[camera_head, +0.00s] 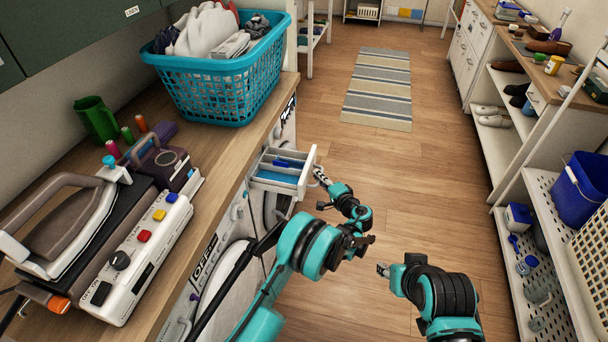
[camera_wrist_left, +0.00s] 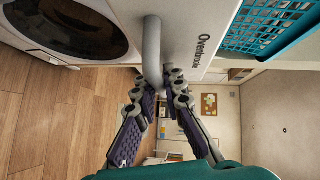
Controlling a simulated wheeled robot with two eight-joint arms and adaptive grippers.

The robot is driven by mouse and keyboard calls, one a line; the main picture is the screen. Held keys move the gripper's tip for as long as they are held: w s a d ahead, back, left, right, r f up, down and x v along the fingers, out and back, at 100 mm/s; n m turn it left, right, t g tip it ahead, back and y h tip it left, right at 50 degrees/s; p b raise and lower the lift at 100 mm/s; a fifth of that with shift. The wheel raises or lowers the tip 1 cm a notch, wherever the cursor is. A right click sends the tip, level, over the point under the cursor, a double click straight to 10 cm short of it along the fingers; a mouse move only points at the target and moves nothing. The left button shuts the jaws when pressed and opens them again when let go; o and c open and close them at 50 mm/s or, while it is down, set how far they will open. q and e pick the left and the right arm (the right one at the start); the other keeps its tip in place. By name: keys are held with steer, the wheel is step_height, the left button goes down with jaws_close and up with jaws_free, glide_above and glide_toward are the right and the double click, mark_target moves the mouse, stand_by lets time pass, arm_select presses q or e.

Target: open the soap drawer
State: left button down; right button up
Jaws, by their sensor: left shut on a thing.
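The soap drawer (camera_head: 270,181) stands pulled out from the washing machine front, below the counter, in the head view. Its compartments show, with blue inside. Its grey bar handle (camera_wrist_left: 152,50) runs between the fingers of my left gripper (camera_wrist_left: 158,88) in the left wrist view. My left gripper (camera_head: 319,175) is shut on this handle at the drawer's front in the head view. My right gripper (camera_head: 383,270) hangs over the floor, right of the left arm and apart from the drawer. Its fingers are too small to judge.
A turquoise laundry basket (camera_head: 222,88) with clothes stands on the wooden counter (camera_head: 205,215). An iron (camera_head: 72,215) and a control box (camera_head: 145,255) lie nearer. Open floor (camera_head: 400,160) lies right of the drawer, up to the shelves (camera_head: 505,160).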

arm_select(q)
steer(key=shift+s+d, duration=0.25)
steer(key=shift+d, duration=1)
steer(key=c, duration=1.9)
jaws_free()
steer(key=shift+o, duration=0.2)
steer(key=v, duration=0.7)
steer(key=shift+s, duration=0.2)
steer(key=shift+d+f, duration=0.1)
steer(key=shift+d, duration=0.05)
